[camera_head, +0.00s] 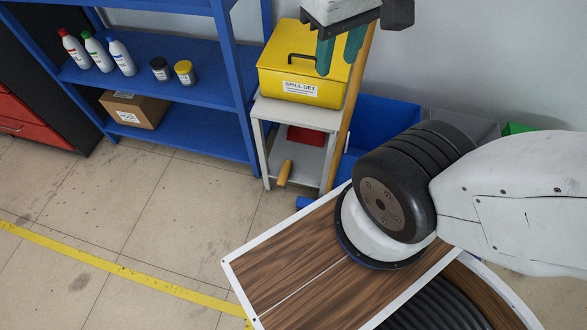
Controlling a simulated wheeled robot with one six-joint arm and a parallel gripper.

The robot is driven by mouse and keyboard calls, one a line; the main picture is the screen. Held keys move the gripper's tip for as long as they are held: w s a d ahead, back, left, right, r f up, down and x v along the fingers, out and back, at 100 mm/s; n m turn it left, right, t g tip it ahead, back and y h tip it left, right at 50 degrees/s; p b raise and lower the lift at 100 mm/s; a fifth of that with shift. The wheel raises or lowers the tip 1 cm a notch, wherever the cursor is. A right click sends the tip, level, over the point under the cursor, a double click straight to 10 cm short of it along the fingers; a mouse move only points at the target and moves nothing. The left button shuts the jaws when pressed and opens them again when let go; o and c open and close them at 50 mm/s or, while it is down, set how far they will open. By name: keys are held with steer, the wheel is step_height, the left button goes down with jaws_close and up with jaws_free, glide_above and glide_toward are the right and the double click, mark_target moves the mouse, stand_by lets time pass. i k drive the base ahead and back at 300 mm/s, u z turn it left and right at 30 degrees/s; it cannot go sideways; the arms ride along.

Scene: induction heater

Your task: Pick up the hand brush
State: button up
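A short wooden handle (285,172) sticks out over the front edge of the lower shelf of a small grey stand; it looks like the hand brush, but I cannot make out bristles. A red piece (306,135) lies behind it on the stand, partly in shadow; I cannot tell whether it is part of the brush. My gripper (340,55) is at the top of the picture, pointing down in front of the yellow box, with its two teal fingers apart and nothing between them. It is well above the handle and to its right.
A yellow spill set box (302,70) stands on the grey stand (264,111). A long wooden pole (348,125) leans at the stand's right side. Blue shelving (190,72) with bottles stands left. Bins (385,108) stand behind my arm. The floor in front is clear.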

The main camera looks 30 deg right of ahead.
mark_target(284, 175)
steer(key=z, duration=0.95)
steer(key=k, duration=0.45)
steer(key=u, duration=0.55)
